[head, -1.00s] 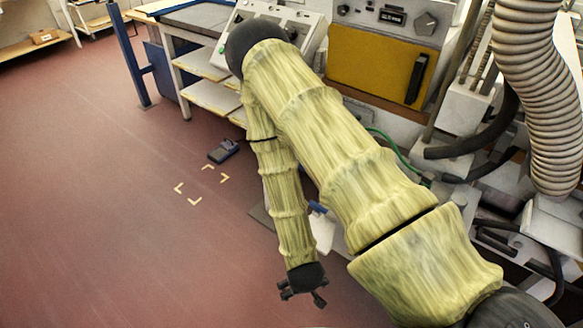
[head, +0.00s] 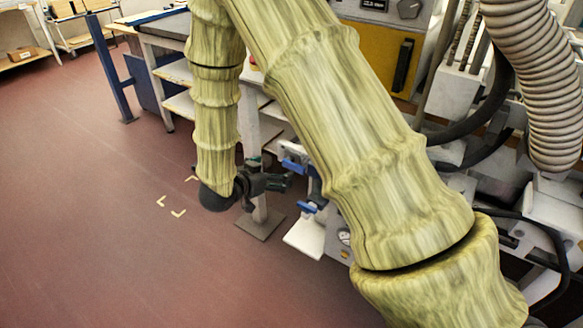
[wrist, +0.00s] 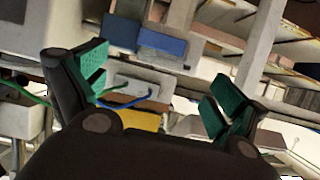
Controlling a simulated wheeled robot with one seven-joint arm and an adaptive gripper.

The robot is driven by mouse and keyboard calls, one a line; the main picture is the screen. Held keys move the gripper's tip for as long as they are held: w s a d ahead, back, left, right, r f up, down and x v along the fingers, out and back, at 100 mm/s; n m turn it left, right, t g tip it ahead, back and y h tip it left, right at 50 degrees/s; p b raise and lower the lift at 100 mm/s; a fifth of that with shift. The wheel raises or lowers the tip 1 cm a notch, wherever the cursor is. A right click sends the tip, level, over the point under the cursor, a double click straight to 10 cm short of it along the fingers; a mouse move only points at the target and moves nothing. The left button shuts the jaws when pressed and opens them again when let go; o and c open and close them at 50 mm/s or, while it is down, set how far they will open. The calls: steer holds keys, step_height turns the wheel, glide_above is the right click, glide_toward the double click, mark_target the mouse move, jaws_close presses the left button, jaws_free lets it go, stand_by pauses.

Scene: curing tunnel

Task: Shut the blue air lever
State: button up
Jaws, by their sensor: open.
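A blue part (head: 293,153), likely the blue air lever, shows on the machine's lower side in the head view, just beyond my gripper (head: 274,178). A second small blue part (head: 311,206) sits lower, by a white panel; I cannot tell which of the two is the lever. In the wrist view, a blue bar (wrist: 162,43) lies ahead, above and between the fingers of my gripper (wrist: 157,90). Another, darker blue bar (wrist: 122,30) is left of it. My gripper has green pads, stands open and empty, and points right toward the machine. No contact shows.
A gauge (head: 344,237) sits low on the machine, partly behind my arm. A ribbed hose (head: 535,90) and dark hoses are at right. A post with a flat foot (head: 260,222) stands beside the gripper. The red floor (head: 90,230) at left is clear.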

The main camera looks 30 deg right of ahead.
mark_target(292, 164)
steer(key=x, duration=1)
steer(key=shift+w+d+f, duration=0.1)
steer(key=shift+f, duration=0.05)
steer(key=c, duration=1.4)
steer(key=shift+c, duration=0.2)
